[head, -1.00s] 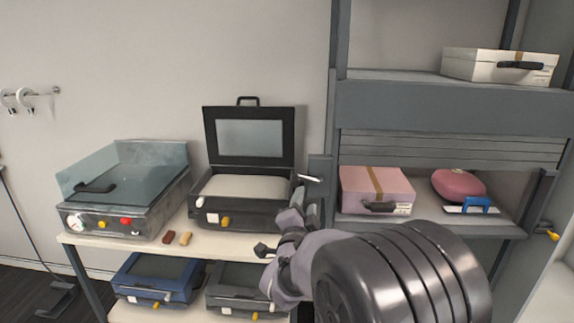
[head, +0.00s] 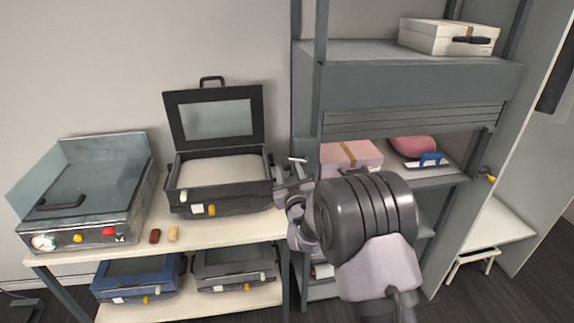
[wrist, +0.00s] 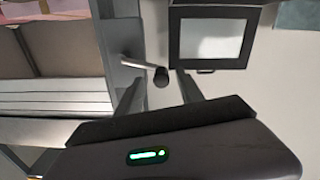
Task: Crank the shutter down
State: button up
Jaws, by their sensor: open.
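The shutter (head: 415,120) is a band of grey slats under the cabinet's header, with an open gap below it. Its slats also show at the left of the wrist view (wrist: 60,97). The crank (head: 297,160) is a small silver arm on the cabinet's left post. In the wrist view the crank (wrist: 137,63) ends in a dark knob (wrist: 160,77). My gripper (head: 288,177) is open beside the crank. In the wrist view the knob appears between its two fingers (wrist: 159,88), near their tips; contact cannot be told. My arm hides part of the post.
A pink box (head: 350,155), a pink bundle (head: 412,146) and a blue-handled tool (head: 430,159) sit under the shutter. An open black case (head: 225,202) stands on the bench close left of my gripper. A yellow handle (head: 490,178) sticks out at the cabinet's right.

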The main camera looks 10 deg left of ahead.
jog(key=shift+x, duration=1.45)
jog(key=shift+a, duration=0.1)
grip_shut()
